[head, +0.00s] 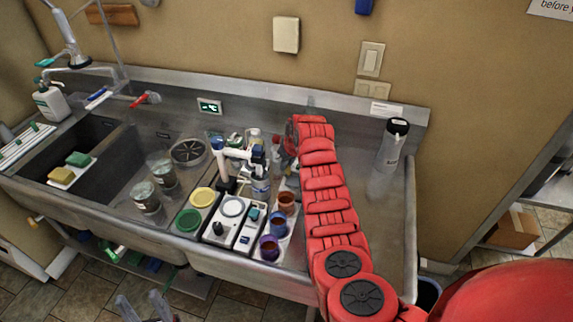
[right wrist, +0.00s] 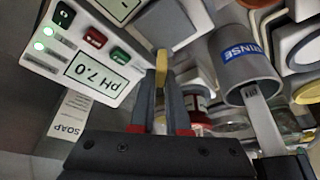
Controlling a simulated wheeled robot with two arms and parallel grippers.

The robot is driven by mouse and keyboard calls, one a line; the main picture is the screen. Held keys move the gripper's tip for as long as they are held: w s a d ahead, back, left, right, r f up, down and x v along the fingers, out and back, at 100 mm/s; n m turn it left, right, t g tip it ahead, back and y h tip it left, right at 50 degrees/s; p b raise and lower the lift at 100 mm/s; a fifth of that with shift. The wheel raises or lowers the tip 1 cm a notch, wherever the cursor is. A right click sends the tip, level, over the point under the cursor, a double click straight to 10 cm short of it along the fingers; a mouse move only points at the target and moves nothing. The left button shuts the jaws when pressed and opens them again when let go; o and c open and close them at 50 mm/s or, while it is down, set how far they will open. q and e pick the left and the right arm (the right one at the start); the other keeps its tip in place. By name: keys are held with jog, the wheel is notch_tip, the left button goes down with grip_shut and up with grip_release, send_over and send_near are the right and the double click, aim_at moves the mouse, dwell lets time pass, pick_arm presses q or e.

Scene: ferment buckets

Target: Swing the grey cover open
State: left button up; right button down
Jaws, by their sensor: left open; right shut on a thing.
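My right gripper (right wrist: 161,80) is shut on a small yellow piece (right wrist: 161,66) in the right wrist view. A grey panel (right wrist: 165,24) lies just beyond the fingertips, beside a white pH meter (right wrist: 85,50) reading 7.0. It may be the grey cover; I cannot tell whether the yellow piece is fixed to it, nor how far it is swung. In the head view my red right arm reaches to the back of the steel counter and hides most of its gripper. My left gripper (head: 145,307) is open and empty at the bottom edge, in front of the counter.
A grey cup marked RINSE (right wrist: 247,68) stands close to the right gripper. Coloured cups (head: 277,222), bottles and a white device (head: 233,208) crowd the middle of the counter. A dark-capped cylinder (head: 392,145) stands at right. A sink (head: 100,135) is at left.

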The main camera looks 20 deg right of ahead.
jog(key=shift+f+m+h+b, duration=0.2)
jog(key=shift+m+h+b, duration=0.2)
jog(key=shift+m+b, duration=0.65)
jog(key=m+h+b, duration=0.1)
jog(key=m+b, duration=0.1)
jog(key=b, duration=0.1)
jog(key=m+b, duration=0.2)
jog(key=b, duration=0.1)
jog(key=m+h+b, duration=0.1)
jog(key=m+b, duration=0.2)
jog(key=shift+d+g+h, duration=0.3)
jog(key=shift+g, duration=0.1)
jog(key=shift+s+m+b, duration=0.1)
jog(key=shift+m+b, duration=0.2)
jog(key=shift+m, duration=0.25)
jog(key=shift+d+r+m+h, duration=0.1)
jog(key=shift+r+m+h, duration=0.1)
jog(key=shift+m+h, duration=0.15)
jog(key=shift+m+g, duration=0.4)
jog(key=shift+m, duration=0.15)
jog(key=shift+s+m+p, duration=0.1)
jog(key=shift+m+p, duration=0.2)
jog(key=shift+m, duration=0.2)
jog(key=shift+f+g, duration=0.15)
jog(key=shift+g, duration=0.15)
